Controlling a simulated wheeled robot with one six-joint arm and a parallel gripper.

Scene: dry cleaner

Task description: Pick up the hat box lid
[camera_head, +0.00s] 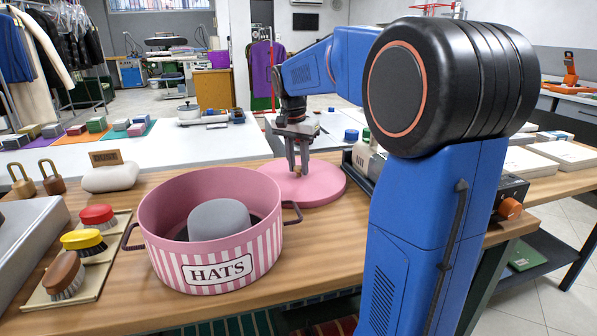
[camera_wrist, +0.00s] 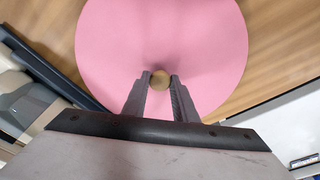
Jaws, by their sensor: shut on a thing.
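The hat box lid (camera_head: 318,190) is a flat pink disc lying on the wooden table, just right of and behind the hat box. In the wrist view the lid (camera_wrist: 110,45) fills the upper middle, with a small round tan knob (camera_wrist: 161,79) at its centre. My gripper (camera_head: 299,170) points down over the lid. Its fingers (camera_wrist: 160,80) are shut on the knob. The pink striped hat box (camera_head: 166,258), labelled HATS, stands open with a grey hat (camera_head: 219,217) inside. Whether the lid touches the table all round is hard to tell.
Three brushes on a tan tray (camera_head: 36,296) are left of the box, with two brass padlock-shaped weights (camera_head: 53,184) and a pale stone-like block (camera_head: 110,178) behind. A dark machine with an orange knob (camera_head: 510,208) is right of the lid, partly behind my arm.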

